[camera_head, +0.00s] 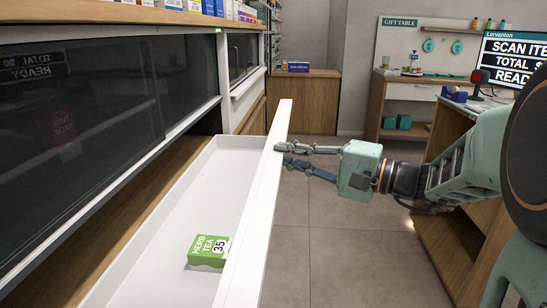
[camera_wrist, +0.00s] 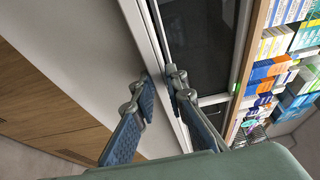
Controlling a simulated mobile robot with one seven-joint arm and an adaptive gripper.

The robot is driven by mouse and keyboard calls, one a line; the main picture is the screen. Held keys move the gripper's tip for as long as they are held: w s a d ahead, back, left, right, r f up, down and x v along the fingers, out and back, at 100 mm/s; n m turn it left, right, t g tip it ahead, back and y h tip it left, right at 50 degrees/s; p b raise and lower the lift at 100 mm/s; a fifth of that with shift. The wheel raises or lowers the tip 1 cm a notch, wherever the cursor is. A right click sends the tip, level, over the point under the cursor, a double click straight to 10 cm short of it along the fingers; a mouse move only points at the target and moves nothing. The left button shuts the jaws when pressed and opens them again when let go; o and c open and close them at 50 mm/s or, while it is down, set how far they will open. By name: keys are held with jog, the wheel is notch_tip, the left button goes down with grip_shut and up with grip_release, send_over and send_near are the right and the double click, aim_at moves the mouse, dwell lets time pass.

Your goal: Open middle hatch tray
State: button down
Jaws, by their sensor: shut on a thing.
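The middle hatch tray (camera_head: 170,230) is a long white drawer. It is pulled out from the counter, and its inside shows in the head view. Its white front panel (camera_head: 262,205) runs along the aisle side. My gripper (camera_head: 282,153) is at the panel's far part, with its fingers at the top edge. In the wrist view my gripper (camera_wrist: 158,88) has one blue-padded finger on each side of the white panel (camera_wrist: 148,45), shut on it. A green herb tea box (camera_head: 206,250) marked 35 lies inside the tray.
Dark glass hatches (camera_head: 80,110) stand above the tray on the left. A wooden cabinet (camera_head: 303,100) stands at the back. A counter with a checkout screen (camera_head: 514,62) is at the right, beyond my arm. The tiled floor (camera_head: 340,240) between is clear.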

jog(key=shift+d, duration=0.15)
jog(key=c, duration=1.9)
grip_release()
jog(key=shift+c, duration=0.2)
jog(key=v, duration=1.2)
